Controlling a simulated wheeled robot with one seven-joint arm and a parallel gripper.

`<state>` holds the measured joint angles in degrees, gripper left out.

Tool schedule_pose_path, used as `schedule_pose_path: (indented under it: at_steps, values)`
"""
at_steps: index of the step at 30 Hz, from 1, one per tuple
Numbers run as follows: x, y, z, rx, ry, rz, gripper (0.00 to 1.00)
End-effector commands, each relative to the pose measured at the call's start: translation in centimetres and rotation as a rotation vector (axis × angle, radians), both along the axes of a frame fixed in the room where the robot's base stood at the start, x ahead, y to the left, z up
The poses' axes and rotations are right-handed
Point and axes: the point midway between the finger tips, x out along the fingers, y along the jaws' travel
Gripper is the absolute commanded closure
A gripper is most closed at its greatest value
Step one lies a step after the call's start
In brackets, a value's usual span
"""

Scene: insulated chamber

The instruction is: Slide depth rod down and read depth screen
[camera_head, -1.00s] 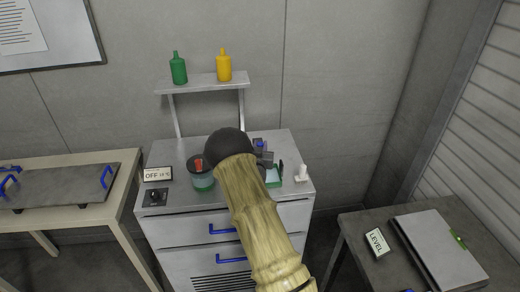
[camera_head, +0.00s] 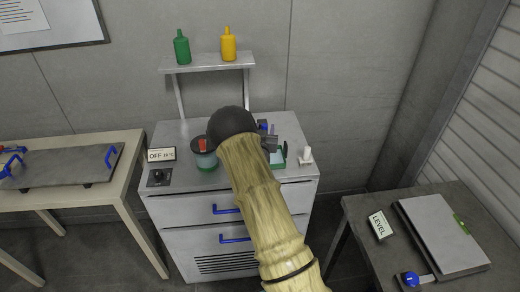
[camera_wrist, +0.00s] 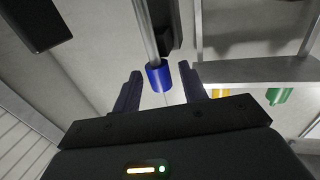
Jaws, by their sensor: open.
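A blue collar (camera_wrist: 159,78) sits on a thin upright metal rod (camera_wrist: 146,28) in the wrist view. The two dark fingers of my gripper (camera_wrist: 159,90) are apart, one on each side of the blue collar, with visible gaps. In the head view my arm covers most of the gripper; small grey and blue parts (camera_head: 264,128) show just right of my wrist on the cabinet top. A small display reading "LEVEL" (camera_head: 380,225) lies on the right table. Another display reading "OFF" (camera_head: 161,155) stands at the cabinet's left. I cannot tell which is the depth screen.
The cabinet (camera_head: 183,207) also holds a jar of teal liquid (camera_head: 206,161) with a red part, a green-edged tray (camera_head: 277,156) and a white piece (camera_head: 306,155). A shelf (camera_head: 207,63) with green and yellow bottles stands behind. Side tables flank the cabinet.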

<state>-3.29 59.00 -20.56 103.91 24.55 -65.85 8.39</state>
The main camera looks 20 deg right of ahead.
Motion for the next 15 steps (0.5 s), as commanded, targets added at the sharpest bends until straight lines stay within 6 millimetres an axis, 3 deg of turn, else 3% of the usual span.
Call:
schedule_pose_path:
  at_steps: [15]
  values:
    - [-7.1, 4.4, -0.2, 0.001, 0.000, 0.002, 0.57]
